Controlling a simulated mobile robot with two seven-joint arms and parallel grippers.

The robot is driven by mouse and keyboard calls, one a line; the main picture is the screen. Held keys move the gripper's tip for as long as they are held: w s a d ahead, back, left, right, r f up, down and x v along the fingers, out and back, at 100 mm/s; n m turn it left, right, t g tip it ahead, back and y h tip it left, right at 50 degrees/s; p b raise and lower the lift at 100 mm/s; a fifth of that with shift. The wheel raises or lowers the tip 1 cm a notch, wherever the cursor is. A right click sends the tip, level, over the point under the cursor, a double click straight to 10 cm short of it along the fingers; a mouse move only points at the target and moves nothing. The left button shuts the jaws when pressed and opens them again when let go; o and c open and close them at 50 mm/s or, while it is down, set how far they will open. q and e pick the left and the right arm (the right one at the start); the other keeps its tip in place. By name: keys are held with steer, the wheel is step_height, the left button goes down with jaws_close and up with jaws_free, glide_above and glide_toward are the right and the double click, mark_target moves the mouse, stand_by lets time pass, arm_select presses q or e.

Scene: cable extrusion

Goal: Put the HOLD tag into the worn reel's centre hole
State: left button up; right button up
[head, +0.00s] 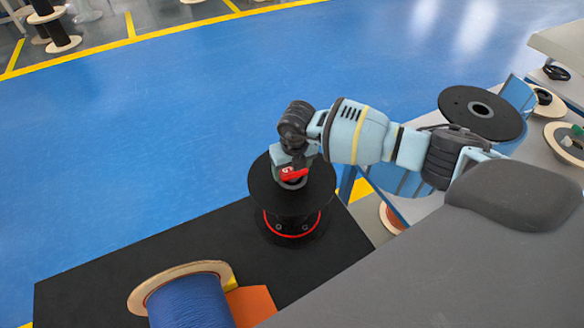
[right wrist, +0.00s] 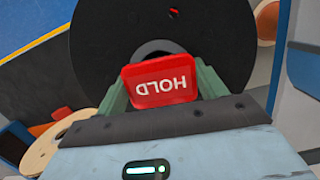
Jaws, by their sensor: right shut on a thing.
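The red HOLD tag (right wrist: 160,82) is held between the green fingers of my right gripper (right wrist: 158,92), its lettering upside down in the right wrist view. In the head view the tag (head: 292,173) shows red at the gripper (head: 291,178). The black reel (head: 262,190) stands upright on the black table top, with a red ring near its base. The tag and gripper are over the reel's top flange, at its centre hole (right wrist: 158,47). The tag hides part of the hole, and I cannot tell whether its lower end is inside. My left gripper is not in view.
A reel of blue cable (head: 190,300) with a wooden flange and an orange piece (head: 250,305) lie at the front of the black table (head: 90,285). Another black reel (head: 482,112) is at the right. Blue floor is open beyond the table.

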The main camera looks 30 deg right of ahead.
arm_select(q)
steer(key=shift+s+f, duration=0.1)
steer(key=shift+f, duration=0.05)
arm_select(e)
steer(key=shift+f, duration=0.3)
stand_by(0.3)
